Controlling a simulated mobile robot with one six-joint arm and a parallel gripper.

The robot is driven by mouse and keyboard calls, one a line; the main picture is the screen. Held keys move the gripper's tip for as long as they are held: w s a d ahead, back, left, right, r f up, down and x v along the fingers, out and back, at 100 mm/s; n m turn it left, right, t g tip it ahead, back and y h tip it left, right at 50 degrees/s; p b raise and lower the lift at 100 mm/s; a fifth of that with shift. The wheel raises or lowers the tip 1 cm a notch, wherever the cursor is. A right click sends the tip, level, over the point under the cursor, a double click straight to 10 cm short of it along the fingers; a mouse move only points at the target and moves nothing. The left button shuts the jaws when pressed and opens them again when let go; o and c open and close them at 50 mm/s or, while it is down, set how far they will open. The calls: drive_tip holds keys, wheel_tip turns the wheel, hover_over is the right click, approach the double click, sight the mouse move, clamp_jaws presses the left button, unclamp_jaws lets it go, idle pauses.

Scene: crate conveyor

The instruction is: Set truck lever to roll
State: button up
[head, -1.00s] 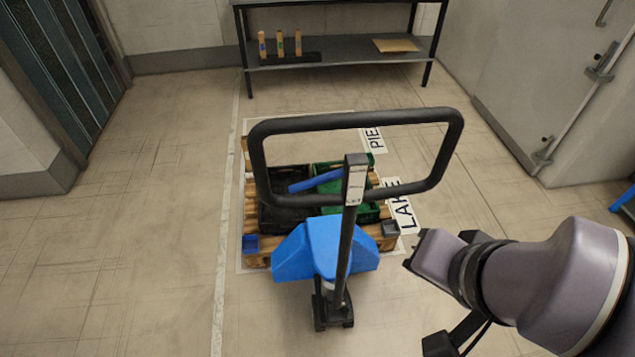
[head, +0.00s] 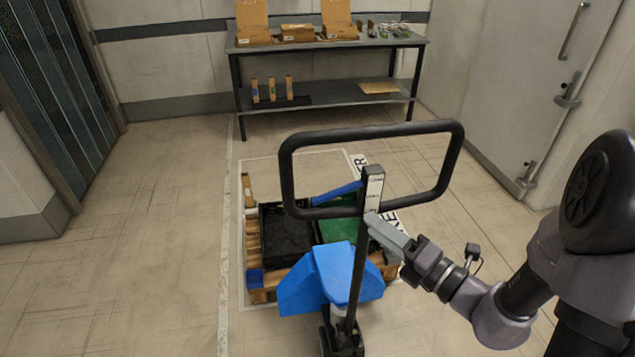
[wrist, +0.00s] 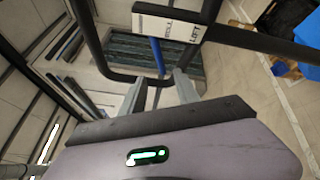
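In the wrist view the blue lever (wrist: 157,56) shows ahead, between the lines of my two grey fingers. The label plate (wrist: 172,24) there is white, with small print and what looks like "LIFT". My gripper (head: 371,219) is beside the post, below the label, coming from the right. Its fingers (wrist: 160,92) are apart with nothing visibly held. Whether they touch the post or lever cannot be told.
A black loop handle (head: 436,193) surrounds the post top. Below are the blue truck body (head: 318,280), a wooden pallet (head: 262,293), a black crate (head: 272,243) and a green crate (head: 334,232). A shelf table (head: 330,103) stands behind. Floor at left is clear.

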sight(328, 193)
drive_tip(key=b+x, duration=0.3)
drive_tip(key=x, duration=1.3)
drive_tip(key=shift+w+a, duration=0.25)
drive_tip(key=shift+a, duration=0.05)
clamp_jaws()
idle(0.4)
